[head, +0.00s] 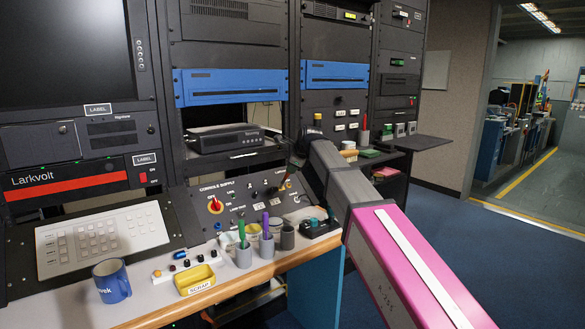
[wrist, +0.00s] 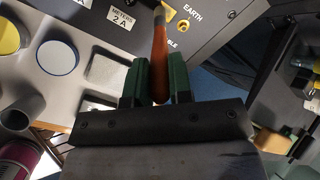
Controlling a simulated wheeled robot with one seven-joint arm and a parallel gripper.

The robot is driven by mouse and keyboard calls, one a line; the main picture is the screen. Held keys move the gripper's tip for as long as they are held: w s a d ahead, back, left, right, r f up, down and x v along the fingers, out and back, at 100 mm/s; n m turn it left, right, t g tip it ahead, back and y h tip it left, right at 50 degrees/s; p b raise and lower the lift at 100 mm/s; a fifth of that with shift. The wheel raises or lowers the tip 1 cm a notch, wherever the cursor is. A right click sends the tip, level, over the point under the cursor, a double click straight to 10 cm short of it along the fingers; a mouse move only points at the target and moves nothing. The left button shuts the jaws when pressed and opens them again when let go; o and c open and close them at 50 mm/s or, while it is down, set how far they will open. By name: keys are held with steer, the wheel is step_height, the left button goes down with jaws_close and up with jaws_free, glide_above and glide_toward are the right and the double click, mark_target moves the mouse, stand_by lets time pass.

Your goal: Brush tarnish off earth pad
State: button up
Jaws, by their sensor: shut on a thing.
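In the wrist view my gripper (wrist: 159,72) has green-sided fingers shut on a brush's orange-brown handle (wrist: 160,50). Just right of the handle is a small brass-yellow round pad (wrist: 183,25) on the grey panel, beside the word EARTH. I cannot tell whether the brush touches it.
In the head view a yellow SCRAP tray (head: 194,280), a blue mug (head: 111,281) and several grey cups stand on the wooden-edged desk. A sloped switch panel (head: 225,190) rises behind them. Open floor (head: 480,240) lies to the right.

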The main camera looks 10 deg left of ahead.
steer(key=shift+w+a+f, duration=0.3)
steer(key=shift+a+f, duration=0.05)
steer(key=shift+f, duration=0.2)
stand_by(0.5)
steer(key=shift+w+d, duration=0.1)
steer(key=shift+w+d, duration=0.3)
stand_by(0.5)
steer(key=shift+w+d, duration=0.35)
steer(key=shift+w, duration=0.1)
steer(key=shift+s+a, duration=0.1)
steer(key=shift+s, duration=0.05)
steer(key=shift+s+a, duration=0.4)
stand_by(0.4)
